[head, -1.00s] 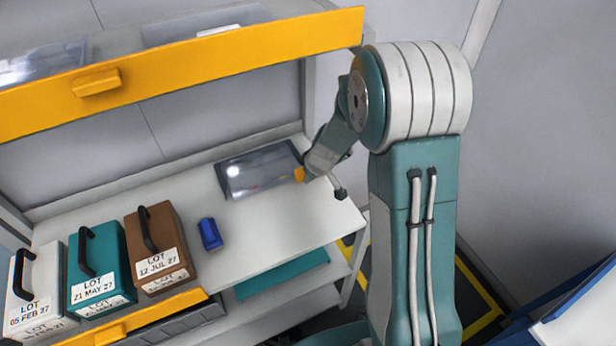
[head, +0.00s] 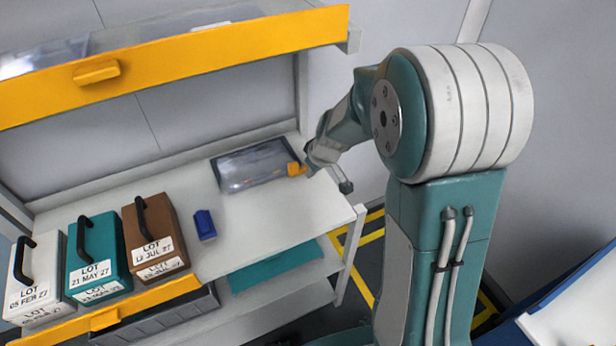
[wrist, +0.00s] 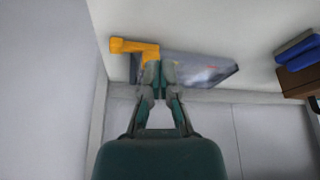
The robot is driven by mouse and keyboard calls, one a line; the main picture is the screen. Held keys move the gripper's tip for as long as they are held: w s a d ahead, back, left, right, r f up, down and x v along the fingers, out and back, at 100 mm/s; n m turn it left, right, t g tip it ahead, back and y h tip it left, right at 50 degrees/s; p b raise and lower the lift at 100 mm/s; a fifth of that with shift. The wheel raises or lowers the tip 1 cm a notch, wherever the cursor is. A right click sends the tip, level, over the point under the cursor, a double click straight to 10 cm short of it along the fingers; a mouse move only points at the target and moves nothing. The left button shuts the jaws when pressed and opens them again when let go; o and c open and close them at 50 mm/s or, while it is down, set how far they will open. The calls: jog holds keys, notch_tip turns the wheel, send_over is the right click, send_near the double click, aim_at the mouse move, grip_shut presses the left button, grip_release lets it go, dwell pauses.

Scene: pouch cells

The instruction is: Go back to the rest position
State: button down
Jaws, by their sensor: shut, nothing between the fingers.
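My gripper (wrist: 160,91) points at the workbench in the wrist view, its two fingers drawn together with nothing between them. In the head view my gripper (head: 311,163) is at the right end of the bench, just right of a shiny grey flat panel or tray (head: 254,168). The panel also shows beyond my fingers in the wrist view (wrist: 205,68). An orange angled piece (head: 295,169) is at the panel's right end. It also shows near my fingertips in the wrist view (wrist: 137,46); I cannot tell whether they touch it.
A white case (head: 38,275), a teal case (head: 97,255) and a brown case (head: 155,238) with lot labels stand on the bench's left. A blue block (head: 205,225) lies right of them. A yellow-edged shelf (head: 180,62) overhangs the bench. Floor shows at the right.

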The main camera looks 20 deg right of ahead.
jog(key=s+r+m, duration=0.2)
jog(key=s+r, duration=0.9)
jog(key=r, duration=0.3)
jog(key=s+r+m+t+h, duration=0.1)
jog(key=s+r+m+h, duration=0.1)
jog(key=s, duration=1.1)
jog(key=shift+s+r+m+t, duration=0.35)
jog(key=shift+r+m, duration=0.25)
jog(key=shift+r, duration=0.6)
jog(key=shift+d, duration=0.1)
